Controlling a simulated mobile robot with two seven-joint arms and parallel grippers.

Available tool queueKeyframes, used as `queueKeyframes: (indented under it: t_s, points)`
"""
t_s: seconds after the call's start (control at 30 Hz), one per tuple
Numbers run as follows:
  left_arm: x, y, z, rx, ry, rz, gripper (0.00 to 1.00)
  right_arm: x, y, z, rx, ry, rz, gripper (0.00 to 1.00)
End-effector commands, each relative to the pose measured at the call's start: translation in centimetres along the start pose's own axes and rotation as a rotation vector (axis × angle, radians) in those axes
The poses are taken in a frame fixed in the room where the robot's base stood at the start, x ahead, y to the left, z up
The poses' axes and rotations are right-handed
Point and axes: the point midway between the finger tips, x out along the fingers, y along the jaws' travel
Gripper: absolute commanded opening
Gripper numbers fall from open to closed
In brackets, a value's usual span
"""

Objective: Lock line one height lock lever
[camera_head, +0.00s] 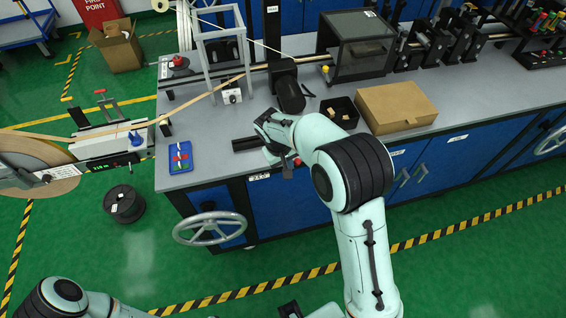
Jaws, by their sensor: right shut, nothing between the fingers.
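My right arm reaches over the bench's front edge, and my right gripper (287,170) points down in front of the blue cabinet face. It is shut and empty. A small red part (298,161) shows just right of the gripper, partly hidden by my arm; I cannot tell whether it is the height lock lever or whether the gripper touches it. A grey handwheel (210,228) stands out from the bench front, left of and below the gripper. No other lever is clear there. Part of my left arm shows at the bottom left, but its gripper is out of view.
The grey bench (215,125) holds a cardboard box (396,107), a black bin (340,112), a blue tray (180,157) and a dark enclosure (357,45). A large tape reel (35,165) stands at the left. A black spool (124,204) rests on the green floor, which is otherwise clear in front.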

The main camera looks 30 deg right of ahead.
Motion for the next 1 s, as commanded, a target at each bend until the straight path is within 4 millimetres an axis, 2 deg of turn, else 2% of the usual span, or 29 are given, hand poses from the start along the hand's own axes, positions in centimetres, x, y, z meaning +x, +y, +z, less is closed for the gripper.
queueKeyframes:
  t_s: [0.37,1.0]
  points:
    - [0.1,0.0,0.0,0.000,0.000,0.000,0.39,0.1,0.1,0.0,0.001,0.001,-0.008,0.00]
    - [0.7,-0.4,0.3,-0.002,-0.004,-0.002,0.39,0.6,1.7,0.3,0.022,0.021,-0.168,0.00]
